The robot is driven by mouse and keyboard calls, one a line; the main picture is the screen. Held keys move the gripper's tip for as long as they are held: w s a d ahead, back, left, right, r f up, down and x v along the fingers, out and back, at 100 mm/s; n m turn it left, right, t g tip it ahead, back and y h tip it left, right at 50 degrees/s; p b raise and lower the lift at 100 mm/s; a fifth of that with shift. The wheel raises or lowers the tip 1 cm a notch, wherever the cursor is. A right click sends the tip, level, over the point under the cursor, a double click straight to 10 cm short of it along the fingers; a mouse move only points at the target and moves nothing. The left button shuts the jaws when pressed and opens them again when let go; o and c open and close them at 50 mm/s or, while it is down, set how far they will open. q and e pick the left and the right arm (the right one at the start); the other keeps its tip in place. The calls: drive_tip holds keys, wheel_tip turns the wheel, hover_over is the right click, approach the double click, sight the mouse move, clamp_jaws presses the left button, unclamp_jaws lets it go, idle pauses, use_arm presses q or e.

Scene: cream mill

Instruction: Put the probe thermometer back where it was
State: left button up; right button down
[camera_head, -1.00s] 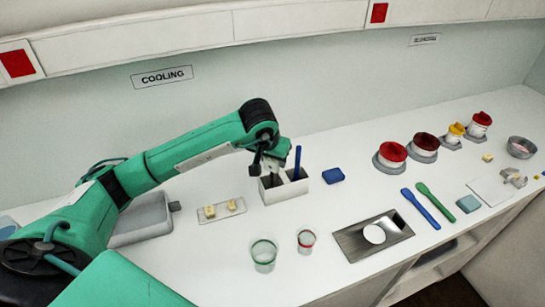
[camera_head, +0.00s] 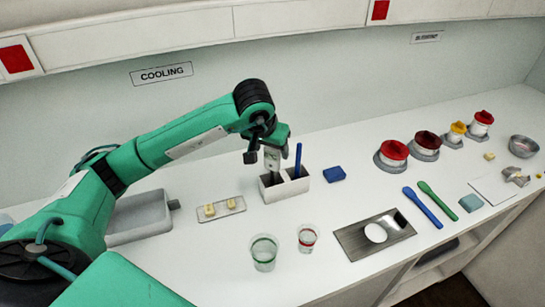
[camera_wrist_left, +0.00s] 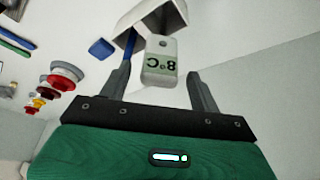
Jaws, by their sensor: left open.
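The probe thermometer (camera_head: 272,160) has a pale body and stands at the left compartment of the white two-part holder (camera_head: 290,190). In the left wrist view, its body (camera_wrist_left: 162,58) shows a greenish display reading 8 °C, upside down. My left gripper (camera_head: 273,150) is above the holder. Its fingers are spread, one on each side of the thermometer's body, with gaps between in the left wrist view. The probe's lower end is hidden in the holder. My right gripper is not in view.
A blue-handled tool (camera_head: 298,160) stands in the holder's right compartment. Two clear cups (camera_head: 264,254) (camera_head: 307,239) stand in front. The counter between holder and cups is clear.

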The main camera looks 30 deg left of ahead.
use_arm(q)
drive_tip(key=b+v, duration=0.1)
drive_tip(key=v, duration=0.6)
drive_tip(key=shift+r, duration=0.2)
drive_tip(key=shift+r, duration=0.1)
